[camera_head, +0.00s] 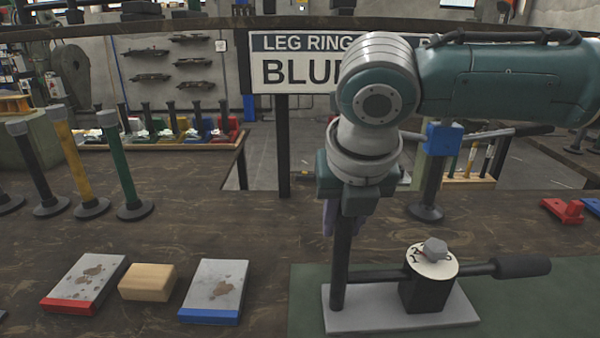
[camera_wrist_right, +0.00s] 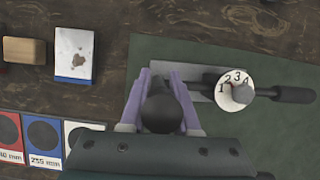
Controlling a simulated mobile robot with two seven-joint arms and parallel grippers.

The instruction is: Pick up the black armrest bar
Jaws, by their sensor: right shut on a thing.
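A black bar (camera_head: 341,250) stands upright below my right gripper (camera_head: 343,215) in the head view. Its lower end meets the left end of a grey plate (camera_head: 385,318); I cannot tell if it rests on it or is fixed. In the right wrist view my purple fingers (camera_wrist_right: 162,100) are shut around the bar, whose dark round top (camera_wrist_right: 162,113) shows between them. The bar's upper part is hidden by the gripper in the head view. My left gripper is not in view.
On the plate, a black block carries a numbered dial (camera_head: 431,262) and a rod with a black handle (camera_head: 521,266) pointing right. Left are two stained plates (camera_head: 85,283) (camera_head: 215,288), a wooden block (camera_head: 147,281), and upright black, yellow and green bars (camera_head: 127,175). A blue-collared post (camera_head: 430,190) stands behind.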

